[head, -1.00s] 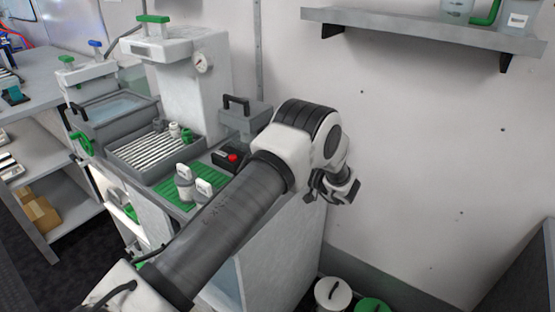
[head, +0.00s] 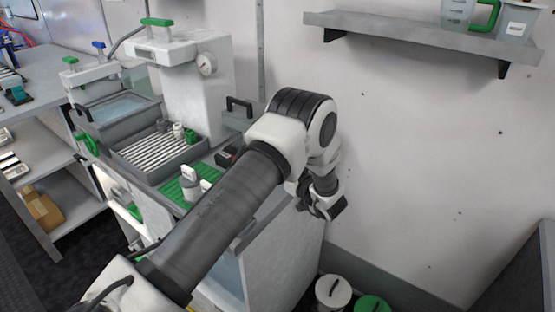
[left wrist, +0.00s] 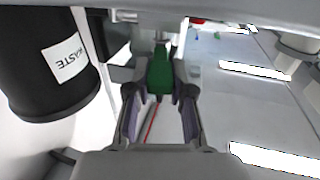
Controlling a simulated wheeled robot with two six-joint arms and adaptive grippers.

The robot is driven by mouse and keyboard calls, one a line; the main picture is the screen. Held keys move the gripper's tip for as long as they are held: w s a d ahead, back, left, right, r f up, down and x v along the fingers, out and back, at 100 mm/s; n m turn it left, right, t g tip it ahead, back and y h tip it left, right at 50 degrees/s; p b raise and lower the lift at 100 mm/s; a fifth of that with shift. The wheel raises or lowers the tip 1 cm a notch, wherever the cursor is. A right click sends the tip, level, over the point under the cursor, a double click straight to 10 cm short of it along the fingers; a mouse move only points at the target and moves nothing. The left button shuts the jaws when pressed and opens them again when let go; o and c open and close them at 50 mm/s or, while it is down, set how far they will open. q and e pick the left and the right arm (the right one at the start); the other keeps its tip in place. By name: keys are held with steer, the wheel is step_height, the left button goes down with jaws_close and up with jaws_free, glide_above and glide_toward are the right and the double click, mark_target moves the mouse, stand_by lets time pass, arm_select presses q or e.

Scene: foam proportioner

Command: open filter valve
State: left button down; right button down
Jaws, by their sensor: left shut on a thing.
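The green valve handle (left wrist: 160,72) shows between my left gripper's fingertips (left wrist: 160,92) in the left wrist view. The fingers are shut on it, one at each side. A pale fitting lies behind the handle. In the head view my left gripper (head: 321,206) is beside the right side of the cabinet (head: 283,252), pointing down. The handle cannot be made out there. My right gripper is not in view.
A black container with a WASTE label (left wrist: 65,60) stands close on the left in the left wrist view. Bins with a white lid (head: 333,290) and a green lid (head: 372,304) stand on the floor. A wall shelf (head: 420,35) is at upper right.

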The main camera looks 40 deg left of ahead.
arm_select(q)
steer(key=shift+s+a+m+t+h+p, duration=0.15)
steer(key=shift+s+m+t+h+p, duration=0.25)
steer(key=shift+m+t, duration=0.55)
steer(key=shift+s+a+m+t+h+p, duration=0.1)
steer(key=shift+s+m+t+h+p, duration=0.3)
steer(key=shift+t, duration=0.95)
steer(key=c, duration=1)
jaws_free()
steer(key=v, duration=1.2)
steer(key=shift+f, duration=0.1)
